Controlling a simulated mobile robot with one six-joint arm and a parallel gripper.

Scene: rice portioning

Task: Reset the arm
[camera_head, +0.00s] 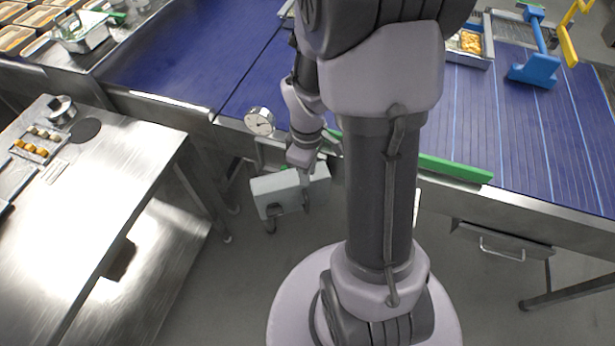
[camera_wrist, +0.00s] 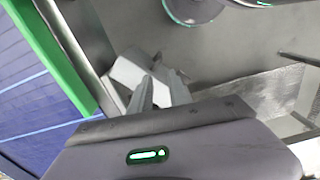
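My gripper (camera_head: 304,187) hangs low in front of the conveyor's near edge, with its fingers pointing down over a white box-shaped unit (camera_head: 277,190). In the wrist view the grey fingers (camera_wrist: 155,88) overlap this pale unit (camera_wrist: 128,70), so the gap between them is unclear. No held object can be made out. My arm stands in the middle of the head view and hides part of the blue conveyor (camera_head: 190,50).
A round dial (camera_head: 260,121) and a green rail (camera_head: 455,168) sit along the conveyor's edge. A steel table (camera_head: 100,190) with small food pieces stands at left. A food tray (camera_head: 470,42) and a blue stand (camera_head: 535,70) are at upper right. Grey floor is open at lower right.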

